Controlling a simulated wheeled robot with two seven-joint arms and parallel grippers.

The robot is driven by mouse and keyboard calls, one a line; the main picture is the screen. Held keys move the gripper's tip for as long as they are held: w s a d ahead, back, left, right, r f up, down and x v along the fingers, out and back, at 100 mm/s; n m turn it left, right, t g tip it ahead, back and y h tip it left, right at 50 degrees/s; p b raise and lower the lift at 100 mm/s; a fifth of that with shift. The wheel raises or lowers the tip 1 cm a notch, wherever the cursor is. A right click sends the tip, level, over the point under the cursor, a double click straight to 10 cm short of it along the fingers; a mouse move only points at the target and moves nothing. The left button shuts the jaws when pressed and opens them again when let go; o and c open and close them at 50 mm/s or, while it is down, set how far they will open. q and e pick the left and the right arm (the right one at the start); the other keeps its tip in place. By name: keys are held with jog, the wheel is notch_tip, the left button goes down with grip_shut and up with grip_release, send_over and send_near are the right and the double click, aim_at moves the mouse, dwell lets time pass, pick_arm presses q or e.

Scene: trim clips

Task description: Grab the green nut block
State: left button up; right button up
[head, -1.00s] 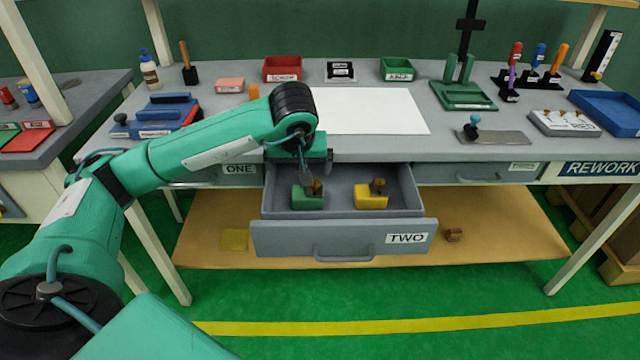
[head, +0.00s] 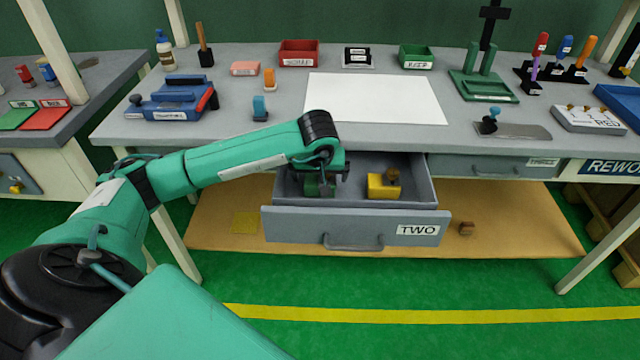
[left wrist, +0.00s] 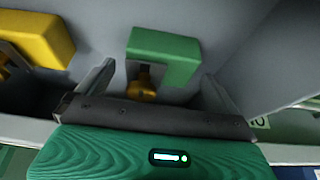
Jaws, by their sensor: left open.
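The green nut block (head: 318,188) sits in the left part of the open drawer TWO (head: 300,222), partly hidden under my left gripper (head: 328,174). In the left wrist view, the green block (left wrist: 165,46) has a brass-coloured nut piece (left wrist: 147,82) at its side. My left gripper (left wrist: 158,72) is open there, its two fingers apart on either side of the block's line. It holds nothing, and whether it touches the block I cannot tell. My right gripper does not show.
A yellow nut block (head: 382,187) sits in the same drawer, to the right of the green one; it also shows in the left wrist view (left wrist: 38,38). The drawer walls are close around both blocks. The worktop edge lies just behind the gripper.

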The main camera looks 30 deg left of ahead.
pick_arm(q)
jog(key=shift+x, duration=1.25)
jog(key=c, duration=1.2)
jog(key=shift+o, duration=0.2)
jog(key=shift+r, duration=0.1)
